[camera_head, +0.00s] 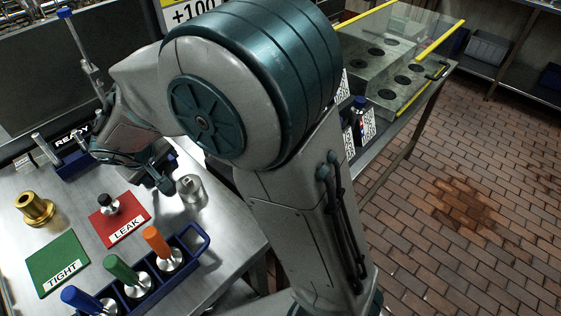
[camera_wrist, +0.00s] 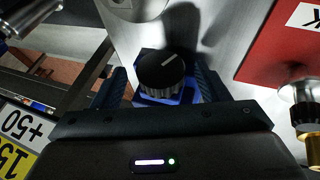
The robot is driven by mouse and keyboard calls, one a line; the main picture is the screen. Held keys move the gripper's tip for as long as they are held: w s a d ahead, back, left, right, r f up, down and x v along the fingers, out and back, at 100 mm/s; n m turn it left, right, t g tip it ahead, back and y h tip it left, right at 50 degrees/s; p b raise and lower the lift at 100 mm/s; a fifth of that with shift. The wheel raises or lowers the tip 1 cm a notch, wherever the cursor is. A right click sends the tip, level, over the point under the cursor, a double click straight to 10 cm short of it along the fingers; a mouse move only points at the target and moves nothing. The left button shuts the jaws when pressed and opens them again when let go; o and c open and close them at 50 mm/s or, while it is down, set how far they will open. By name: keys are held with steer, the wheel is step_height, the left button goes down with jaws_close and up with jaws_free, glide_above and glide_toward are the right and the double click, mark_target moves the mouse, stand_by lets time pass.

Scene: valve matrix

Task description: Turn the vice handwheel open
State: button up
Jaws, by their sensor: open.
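In the wrist view a round black knob (camera_wrist: 162,72) with a white pointer line sits over a blue block (camera_wrist: 181,97). It looks like the vice handwheel, though the vice body is mostly hidden. My gripper (camera_wrist: 164,85) is open, with one dark finger on each side of the knob. I cannot tell whether either finger touches it. In the head view my gripper (camera_head: 160,180) is low over the back of the steel table, and the knob is hidden behind it and my arm.
A red LEAK mat (camera_head: 133,229) holds a black-topped valve (camera_head: 109,204). A green TIGHT mat (camera_head: 58,262), a brass fitting (camera_head: 35,208) and a blue tray (camera_head: 203,240) of colour-handled valves share the table. A silver fitting (camera_head: 191,190) stands close to my gripper.

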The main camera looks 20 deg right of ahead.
steer(key=v, duration=1.4)
steer(key=s+d+f+m+g, duration=0.1)
steer(key=s+d, duration=0.3)
steer(key=d, duration=0.4)
steer(key=s+d+f+m+g+y, duration=0.1)
steer(key=s+d+f+m, duration=0.1)
steer(key=d, duration=0.6)
steer(key=s+d+f+m+p, duration=0.1)
steer(key=s+d+f+m, duration=0.1)
steer(key=s+d, duration=0.4)
steer(key=shift+d+m+g, duration=0.4)
steer(key=shift+d+m, duration=0.1)
steer(key=shift+d, duration=0.85)
steer(key=shift+f, duration=0.2)
